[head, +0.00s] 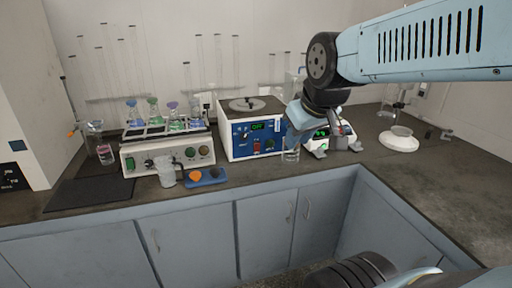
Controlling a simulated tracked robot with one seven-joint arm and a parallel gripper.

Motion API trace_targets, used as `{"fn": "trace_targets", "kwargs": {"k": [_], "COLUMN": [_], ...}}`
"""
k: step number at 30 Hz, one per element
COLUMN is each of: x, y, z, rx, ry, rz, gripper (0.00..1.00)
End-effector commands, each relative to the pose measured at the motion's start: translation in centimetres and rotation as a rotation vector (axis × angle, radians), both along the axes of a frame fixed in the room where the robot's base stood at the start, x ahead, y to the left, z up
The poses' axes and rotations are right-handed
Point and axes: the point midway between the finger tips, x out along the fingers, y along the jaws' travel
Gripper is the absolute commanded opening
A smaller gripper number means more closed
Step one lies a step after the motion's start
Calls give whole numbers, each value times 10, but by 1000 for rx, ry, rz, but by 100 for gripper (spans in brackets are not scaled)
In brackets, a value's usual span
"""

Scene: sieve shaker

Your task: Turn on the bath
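The bath (239,146) is a white box with a blue front panel and a round lid on its dark top. It stands on the counter in the middle of the head view. Its green display appears to read OFF. A red control and a green control sit on the lower panel. My gripper (303,126) is just right of the bath's front, above the counter, with my arm reaching in from the upper right. Its fingers are small and overlap the things behind, so I cannot tell whether it is open or shut. Nothing clearly shows it touching the panel.
A white shaker unit (168,154) with several coloured flasks stands left of the bath. A glass beaker (290,154) is below my gripper.

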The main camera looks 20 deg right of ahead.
Motion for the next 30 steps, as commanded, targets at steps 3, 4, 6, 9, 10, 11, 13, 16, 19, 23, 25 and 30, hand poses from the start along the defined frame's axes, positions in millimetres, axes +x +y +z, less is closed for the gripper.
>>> {"fn": "trace_targets", "kwargs": {"k": [3, 4, 6, 9, 10, 11, 13, 16, 19, 23, 25, 30], "x": [28, 35, 51, 73, 79, 85, 100, 119, 138, 161, 173, 199], "y": [-7, -9, -13, -19, -20, -22, -26, -31, -36, -42, -45, -52], "z": [-10, -13, -19, -28, -31, -34, -41, -52, -64, -79, -88, -110], "rx": [-63, -81, -124, -189, -210, -231, -282, -357, -437, -547, -609, -767], "ry": [-23, -32, -49, -73, -80, -87, -101, -122, -140, -161, -169, -186], "rz": [104, 132, 194, 282, 308, 333, 394, 479, 565, 675, 736, 882], "gripper": [13, 10, 3, 0, 0, 0, 0, 0, 0, 0, 0, 0]}}
